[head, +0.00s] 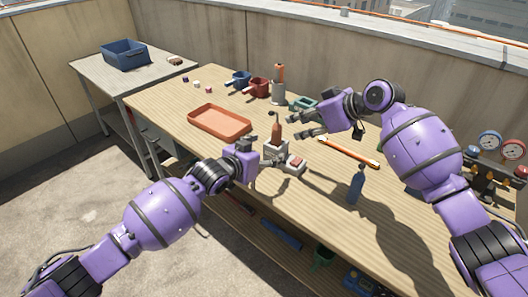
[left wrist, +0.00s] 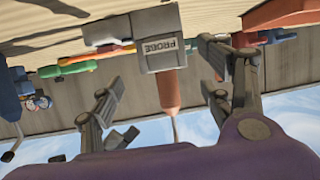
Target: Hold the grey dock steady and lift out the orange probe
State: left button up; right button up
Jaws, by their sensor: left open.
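The grey dock (head: 276,150) stands on the wooden workbench, and the orange probe (head: 276,132) stands upright in it. In the left wrist view, which is upside down, the dock (left wrist: 160,42) bears the label PROBE and the probe (left wrist: 168,90) points down the picture. My left gripper (head: 268,163) is open close to the dock, its fingers on either side of the dock and probe in the wrist view, with no contact visible. My right gripper (head: 296,124) is to the right of the probe's upper part, fingers apart and empty. The dock's lower part is partly hidden by my left gripper.
A grey box with a red top (head: 295,163) sits right beside the dock. An orange tray (head: 220,133) lies to the left. Bins and a grey holder (head: 278,95) stand behind. Gauges (head: 489,142) are far right.

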aim_at(276, 147)
pick_arm(q)
jog(key=shift+w+f, duration=0.2)
jog(key=shift+w, duration=0.35)
jog(key=shift+x, duration=3.55)
jog(key=shift+s+f, duration=0.1)
jog(key=shift+f, duration=0.05)
jog(key=c, duration=1.5)
jog(key=shift+o, duration=0.2)
